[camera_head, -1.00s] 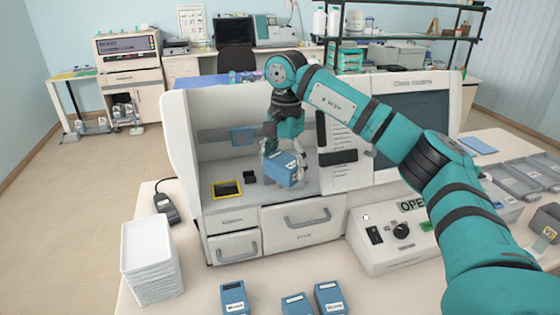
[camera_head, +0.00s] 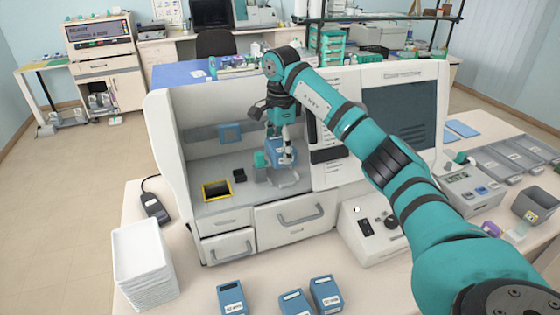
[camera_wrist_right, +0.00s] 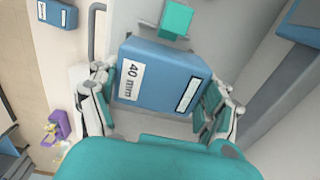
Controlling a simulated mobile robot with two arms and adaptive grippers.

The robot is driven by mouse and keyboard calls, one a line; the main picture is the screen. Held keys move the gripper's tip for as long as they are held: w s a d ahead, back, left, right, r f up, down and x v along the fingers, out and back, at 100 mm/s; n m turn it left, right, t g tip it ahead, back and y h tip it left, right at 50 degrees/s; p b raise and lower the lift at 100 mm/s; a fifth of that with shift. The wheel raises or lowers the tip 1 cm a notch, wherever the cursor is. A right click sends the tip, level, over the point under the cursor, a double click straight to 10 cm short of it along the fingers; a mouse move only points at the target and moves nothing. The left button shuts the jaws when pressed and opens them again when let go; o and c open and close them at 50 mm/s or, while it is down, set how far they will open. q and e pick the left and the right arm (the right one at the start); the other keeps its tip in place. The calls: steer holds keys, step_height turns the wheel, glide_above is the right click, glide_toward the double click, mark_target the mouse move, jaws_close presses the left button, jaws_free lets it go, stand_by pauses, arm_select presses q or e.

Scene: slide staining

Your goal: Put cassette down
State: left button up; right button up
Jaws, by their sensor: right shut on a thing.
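A blue cassette (camera_head: 281,152) with white labels is held inside the open bay of the white machine (camera_head: 190,150). It also shows in the right wrist view (camera_wrist_right: 165,72), where one label reads "40 mm". My right gripper (camera_head: 280,160) is shut on the cassette, one finger on each side of it. The cassette is above or at the bay floor; I cannot tell whether it touches. A small teal block (camera_wrist_right: 172,20) is close to the cassette's edge in the wrist view. My left gripper is not in view.
A yellow-framed slot (camera_head: 216,190) and a small black block (camera_head: 239,175) are on the bay floor to the left. Several blue cassettes (camera_head: 232,297) stand on the front table. A stack of white trays (camera_head: 142,255) is at front left. Machine walls border the bay.

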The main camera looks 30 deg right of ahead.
mark_target(281, 175)
steer(key=shift+f, duration=0.55)
step_height(281, 175, down, 3)
steer(key=shift+s+f+p, duration=0.15)
steer(key=shift+p, duration=0.85)
steer(key=shift+f, duration=0.35)
steer(key=shift+f, duration=0.15)
steer(key=o, duration=1.3)
steer(key=shift+c, duration=0.2)
